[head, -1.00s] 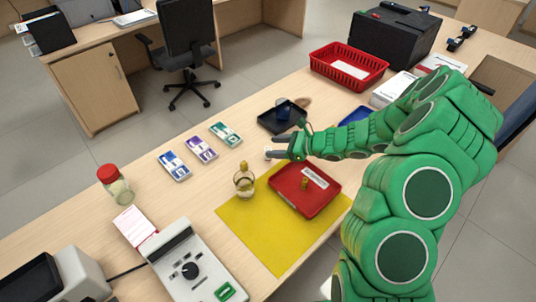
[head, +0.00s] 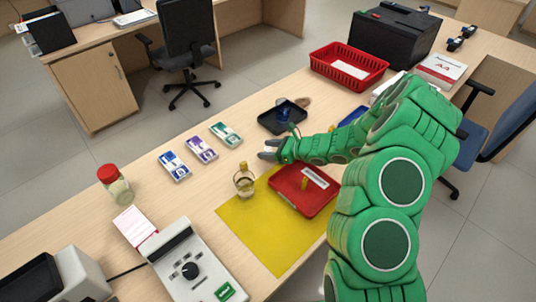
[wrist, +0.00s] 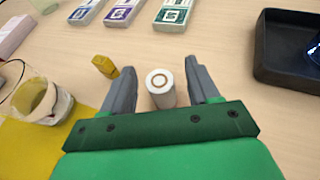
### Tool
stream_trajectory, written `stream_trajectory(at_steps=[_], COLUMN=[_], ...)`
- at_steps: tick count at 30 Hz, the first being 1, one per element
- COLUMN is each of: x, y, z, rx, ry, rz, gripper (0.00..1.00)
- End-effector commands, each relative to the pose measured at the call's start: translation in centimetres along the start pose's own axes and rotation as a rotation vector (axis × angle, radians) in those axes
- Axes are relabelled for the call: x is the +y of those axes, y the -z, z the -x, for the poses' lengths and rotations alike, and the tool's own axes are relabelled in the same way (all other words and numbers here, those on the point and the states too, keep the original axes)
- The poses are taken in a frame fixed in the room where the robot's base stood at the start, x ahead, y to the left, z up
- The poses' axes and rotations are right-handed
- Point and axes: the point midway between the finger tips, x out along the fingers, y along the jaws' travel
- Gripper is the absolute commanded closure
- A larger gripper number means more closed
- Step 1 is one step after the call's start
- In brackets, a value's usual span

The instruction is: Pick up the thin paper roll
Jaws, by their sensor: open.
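The thin paper roll (wrist: 161,88) is a white cylinder with a brown ring on its top end. It stands upright on the counter between the two grey fingers of my gripper (wrist: 160,68) in the wrist view. The fingers are open, with a gap on each side of the roll. In the head view my gripper (head: 266,150) is low over the counter, beyond the red tray; the roll is mostly hidden by the fingers there.
A glass jar (head: 244,186) and a small yellow block (wrist: 105,66) stand close by on the left. A red tray (head: 322,208) lies on the yellow mat (head: 262,240). A black tray (head: 268,122) is on the other side. Note bundles (head: 201,149) lie beyond.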

Motion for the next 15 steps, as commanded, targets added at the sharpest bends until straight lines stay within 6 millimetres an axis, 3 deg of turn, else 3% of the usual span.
stream_trajectory(at_steps=[6, 15], x=[0.1, 0.0], y=[0.0, 0.0], z=[-2.0, -2.4], rx=[-0.001, -0.001], ry=[-0.001, 0.0], rz=[0.0, -0.001], gripper=[0.4, 0.4])
